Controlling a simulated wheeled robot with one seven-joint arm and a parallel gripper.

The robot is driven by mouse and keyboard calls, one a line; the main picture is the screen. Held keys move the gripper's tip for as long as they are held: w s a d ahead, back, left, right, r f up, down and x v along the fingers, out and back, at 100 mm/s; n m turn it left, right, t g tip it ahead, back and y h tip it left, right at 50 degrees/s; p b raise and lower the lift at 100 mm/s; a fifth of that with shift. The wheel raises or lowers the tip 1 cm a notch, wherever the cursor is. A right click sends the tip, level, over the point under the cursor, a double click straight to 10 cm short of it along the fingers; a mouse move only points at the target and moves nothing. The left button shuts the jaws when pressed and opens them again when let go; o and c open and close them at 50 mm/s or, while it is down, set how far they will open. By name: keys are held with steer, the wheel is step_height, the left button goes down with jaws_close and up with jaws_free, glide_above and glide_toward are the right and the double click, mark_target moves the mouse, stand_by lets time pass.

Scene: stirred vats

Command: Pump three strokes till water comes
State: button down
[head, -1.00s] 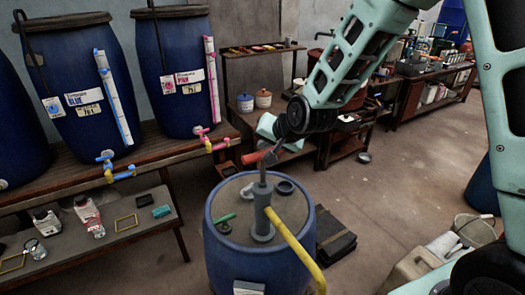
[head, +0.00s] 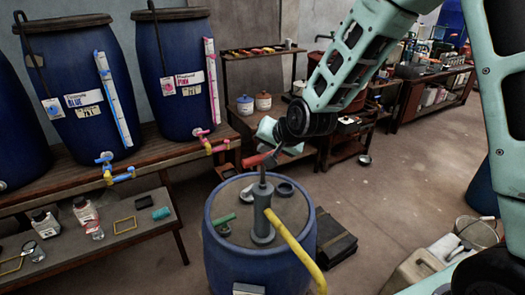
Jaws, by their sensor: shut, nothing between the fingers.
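The hand pump (head: 262,217) stands upright on top of a blue drum (head: 245,265). It has a grey body, a short rod and a yellow spout (head: 292,242) sloping down to the right. Its red handle (head: 255,160) sits at the rod's top. My gripper (head: 273,153) comes down from the upper right, at the right end of the handle. Its fingers are small and dark here, and are shut with nothing between them. I cannot tell whether they touch the handle. No water shows at the spout; its lower end runs out of the picture.
Blue vats (head: 180,75) with coloured taps stand on a wooden bench (head: 60,185) at left. A green tool (head: 224,219) and a dark ring (head: 285,189) lie on the drum lid. A black case (head: 335,240) and a beige can (head: 410,270) stand on the floor at right.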

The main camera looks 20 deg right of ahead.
steer(key=shift+s+f+b, duration=0.1)
steer(key=shift+f+b, duration=2.75)
steer(key=shift+f, duration=0.5)
stand_by(2.2)
steer(key=shift+r, duration=0.15)
steer(key=shift+r+p, duration=2.8)
steer(key=shift+r, duration=1.15)
